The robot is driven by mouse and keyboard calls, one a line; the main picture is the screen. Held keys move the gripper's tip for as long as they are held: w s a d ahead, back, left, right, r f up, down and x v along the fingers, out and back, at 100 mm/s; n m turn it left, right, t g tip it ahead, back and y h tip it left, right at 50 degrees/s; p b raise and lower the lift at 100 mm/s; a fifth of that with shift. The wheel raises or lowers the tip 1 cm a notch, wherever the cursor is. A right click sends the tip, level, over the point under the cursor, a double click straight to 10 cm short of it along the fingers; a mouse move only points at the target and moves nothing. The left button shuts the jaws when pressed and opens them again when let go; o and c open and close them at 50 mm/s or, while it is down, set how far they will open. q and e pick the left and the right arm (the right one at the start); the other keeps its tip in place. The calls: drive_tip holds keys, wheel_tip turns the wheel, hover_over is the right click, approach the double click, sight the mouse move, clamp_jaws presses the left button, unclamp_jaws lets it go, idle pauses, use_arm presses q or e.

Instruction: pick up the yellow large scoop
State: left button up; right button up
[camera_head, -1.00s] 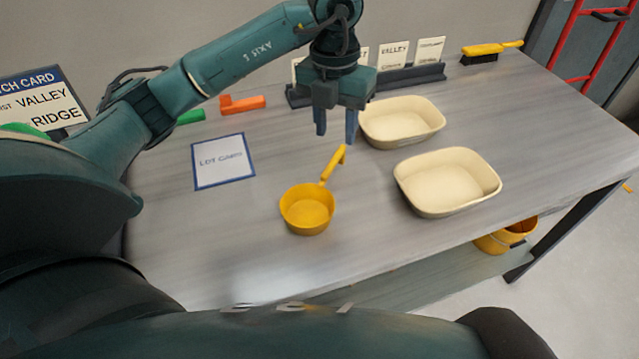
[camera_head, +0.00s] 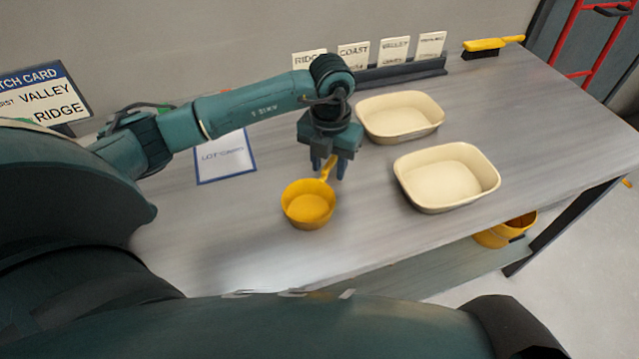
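The yellow large scoop (camera_head: 308,207) rests on the grey table, its round bowl toward me and its handle pointing up and slightly right. My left gripper (camera_head: 328,170) is low over the handle and points down. Its two fingers are apart, one on each side of the handle in the picture. The gripper body hides the handle's far end. I cannot tell whether the fingers touch the handle. My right gripper is not in view.
Two cream trays (camera_head: 402,116) (camera_head: 447,178) stand right of the gripper. A lot card (camera_head: 226,160) lies to the left. A dark rack (camera_head: 400,73) with several name cards and a yellow brush (camera_head: 485,48) are at the back. The front of the table is clear.

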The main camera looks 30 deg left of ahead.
use_arm(q)
drive_tip(key=shift+f, duration=0.25)
drive_tip(key=shift+c, duration=0.4)
clamp_jaws()
